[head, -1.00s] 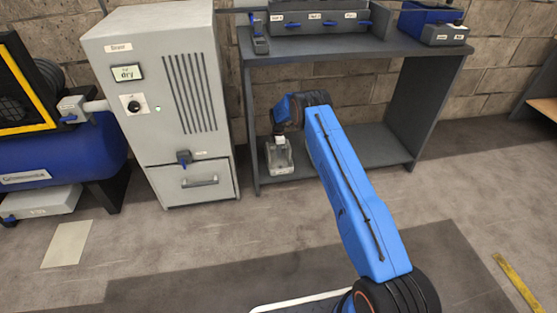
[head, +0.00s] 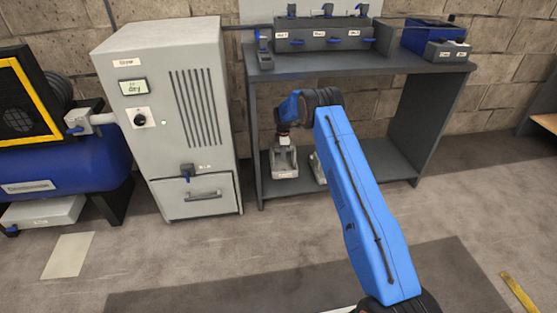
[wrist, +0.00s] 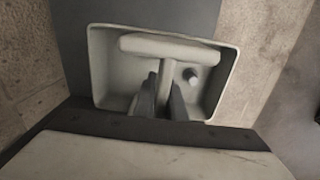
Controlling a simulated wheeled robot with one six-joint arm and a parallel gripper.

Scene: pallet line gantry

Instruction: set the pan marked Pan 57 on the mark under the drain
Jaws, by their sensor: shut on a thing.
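My gripper (wrist: 163,92) is shut on the upright handle of a pale grey pan (wrist: 225,85). In the wrist view the dark fingers sit on both sides of the handle's stem, below its crossbar (wrist: 168,48). In the head view this pan (head: 285,165) is at the left part of the workbench's lower shelf, with my gripper (head: 284,141) above it. Its label is too small to read, and I cannot tell whether it touches the shelf. A pale rectangle (head: 68,256) lies on the floor in front of the blue compressor; I cannot tell which fitting is the drain.
A second grey object (head: 318,169) stands on the shelf, partly behind my arm. The workbench's left leg (head: 254,150) and top (head: 350,68) bound the shelf space. A grey dryer cabinet (head: 160,90) stands left, then the compressor (head: 60,160).

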